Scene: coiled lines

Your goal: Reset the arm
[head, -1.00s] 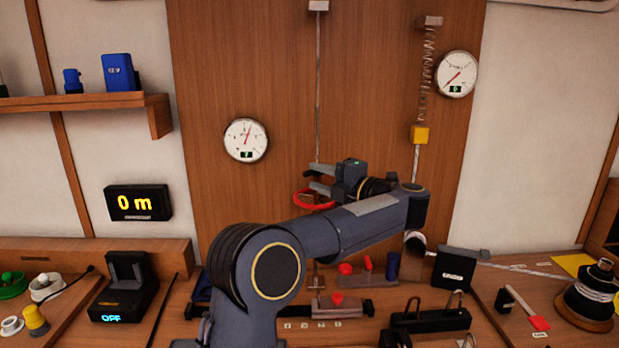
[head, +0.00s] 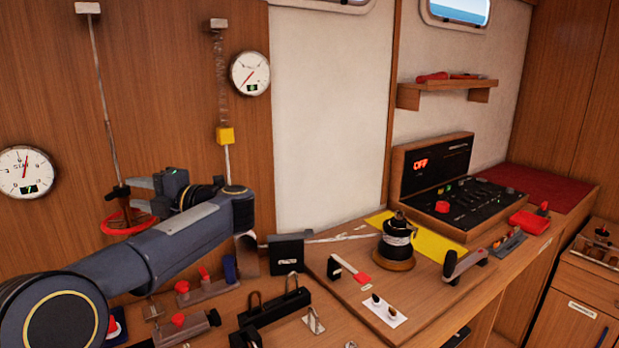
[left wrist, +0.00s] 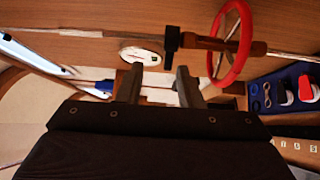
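My left arm comes in from the lower left of the head view. Its gripper (head: 136,192) points left in front of the wooden wall panel, by a red ring-shaped handwheel (head: 128,224). In the left wrist view the two fingers (left wrist: 158,84) stand apart with nothing gripped between them. The red handwheel (left wrist: 236,45) is to the right of the fingers there, apart from them. My right gripper is in neither view.
A control panel (head: 432,180) reading OFF stands at the right. Gauges (head: 250,74) and a spring with a yellow block (head: 225,135) are on the wall.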

